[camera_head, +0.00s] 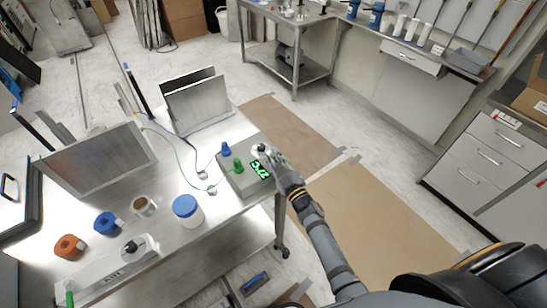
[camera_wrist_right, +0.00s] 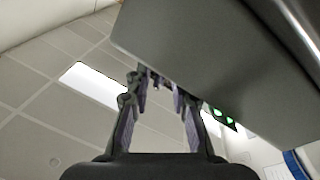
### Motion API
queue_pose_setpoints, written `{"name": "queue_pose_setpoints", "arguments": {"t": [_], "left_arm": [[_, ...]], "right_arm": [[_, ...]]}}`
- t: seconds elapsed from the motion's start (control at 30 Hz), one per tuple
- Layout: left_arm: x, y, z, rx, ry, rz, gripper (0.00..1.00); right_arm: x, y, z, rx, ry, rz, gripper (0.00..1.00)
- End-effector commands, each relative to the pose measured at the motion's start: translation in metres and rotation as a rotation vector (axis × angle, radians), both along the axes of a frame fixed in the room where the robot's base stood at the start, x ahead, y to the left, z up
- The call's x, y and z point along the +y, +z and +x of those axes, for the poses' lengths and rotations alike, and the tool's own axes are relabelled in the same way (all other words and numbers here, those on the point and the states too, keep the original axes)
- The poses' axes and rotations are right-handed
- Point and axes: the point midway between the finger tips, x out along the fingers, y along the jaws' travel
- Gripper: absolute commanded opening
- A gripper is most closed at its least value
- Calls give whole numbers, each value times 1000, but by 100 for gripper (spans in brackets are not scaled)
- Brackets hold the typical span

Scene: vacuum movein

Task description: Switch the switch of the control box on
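The grey control box (camera_head: 233,188) stands at the right end of the metal table in the head view. Blue and green plugs sit on its top, and its display (camera_head: 260,169) is lit green. My right gripper (camera_head: 266,154) is at the box's right side, close to the display. In the right wrist view, the underside or side of the box (camera_wrist_right: 215,55) fills the upper right, with green lights (camera_wrist_right: 225,118) at its edge. The gripper's fingers (camera_wrist_right: 163,88) are apart, with small parts at the box edge between them. The switch is not clearly visible. My left gripper is out of view.
The table (camera_head: 185,240) also holds a white jar with a blue lid (camera_head: 187,210), a cup (camera_head: 145,206), blue tape (camera_head: 107,223), orange tape (camera_head: 69,247) and upright metal panels (camera_head: 97,160). Cables run to the box.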

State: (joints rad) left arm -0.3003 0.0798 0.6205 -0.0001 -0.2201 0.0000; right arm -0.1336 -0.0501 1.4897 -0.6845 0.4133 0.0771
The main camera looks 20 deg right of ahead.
Motion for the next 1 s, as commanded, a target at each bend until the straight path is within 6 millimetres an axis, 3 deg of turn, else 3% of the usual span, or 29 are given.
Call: {"name": "queue_pose_setpoints", "arguments": {"t": [0.37, 0.8, 1.0], "left_arm": [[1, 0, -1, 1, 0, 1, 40], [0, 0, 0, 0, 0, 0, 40], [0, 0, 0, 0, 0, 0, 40]], "right_arm": [[0, 6, 1, -3, 1, 1, 30], [-1, 80, 0, -6, -3, -1, 30], [0, 96, 0, -3, 1, 0, 30]]}}
